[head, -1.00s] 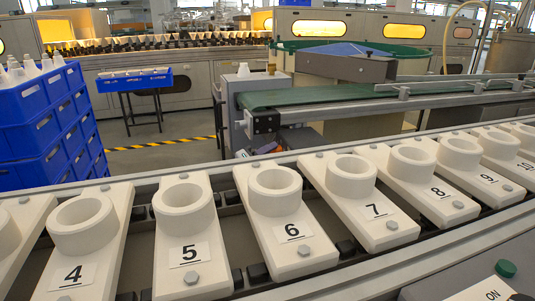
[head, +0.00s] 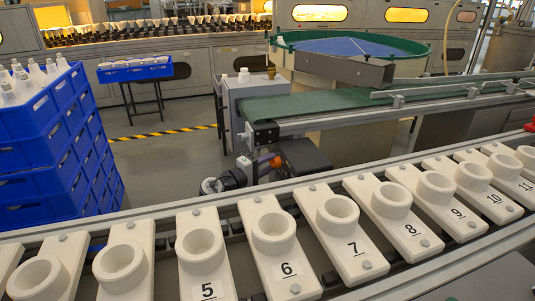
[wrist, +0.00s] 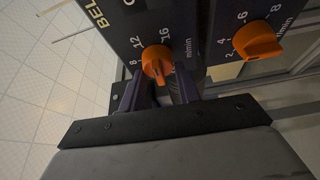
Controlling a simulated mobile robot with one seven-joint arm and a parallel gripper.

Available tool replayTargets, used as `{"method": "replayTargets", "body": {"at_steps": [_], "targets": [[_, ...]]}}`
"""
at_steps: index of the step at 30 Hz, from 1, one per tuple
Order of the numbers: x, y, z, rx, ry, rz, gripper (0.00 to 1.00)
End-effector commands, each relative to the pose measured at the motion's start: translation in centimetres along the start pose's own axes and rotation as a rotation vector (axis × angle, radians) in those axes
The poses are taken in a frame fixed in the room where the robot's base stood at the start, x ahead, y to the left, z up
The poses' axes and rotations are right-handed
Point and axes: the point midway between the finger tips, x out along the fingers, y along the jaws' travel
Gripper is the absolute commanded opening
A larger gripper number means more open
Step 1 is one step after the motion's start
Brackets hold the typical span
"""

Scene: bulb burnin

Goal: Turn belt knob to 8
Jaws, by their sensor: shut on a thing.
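The belt knob (wrist: 157,62) is orange and sits on a dark panel (wrist: 110,24) in the wrist view. The letters "BEL" show at the panel's left edge. White marks 8, 12 and 16 stand around the knob, with "m/min" to its right. My gripper (wrist: 158,88) is shut on the belt knob, with a dark finger on each side of it. The fingers and the angle hide part of the knob, and I cannot tell which mark it points to.
A second orange knob (wrist: 258,40), marked 2 to 8, sits close to the right. In the head view a row of numbered white holders (head: 350,250) crosses the front. A green conveyor (head: 320,102) lies behind, with blue crates (head: 45,150) at left and open floor (head: 165,165) between.

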Motion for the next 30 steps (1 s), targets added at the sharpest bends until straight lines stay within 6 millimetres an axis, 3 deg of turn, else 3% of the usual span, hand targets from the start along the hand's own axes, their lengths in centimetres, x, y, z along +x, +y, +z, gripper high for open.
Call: {"method": "replayTargets", "body": {"at_steps": [20,21,25,30], "targets": [[-0.05,-0.07,0.00,-0.062,-0.001,-0.025,0.10],[-0.05,-0.07,0.00,-0.062,-0.001,-0.025,0.37],[-0.04,-0.05,-0.01,-0.061,-0.001,-0.025,0.54],[-0.02,-0.03,-0.01,-0.061,0.000,-0.025,0.54]]}}
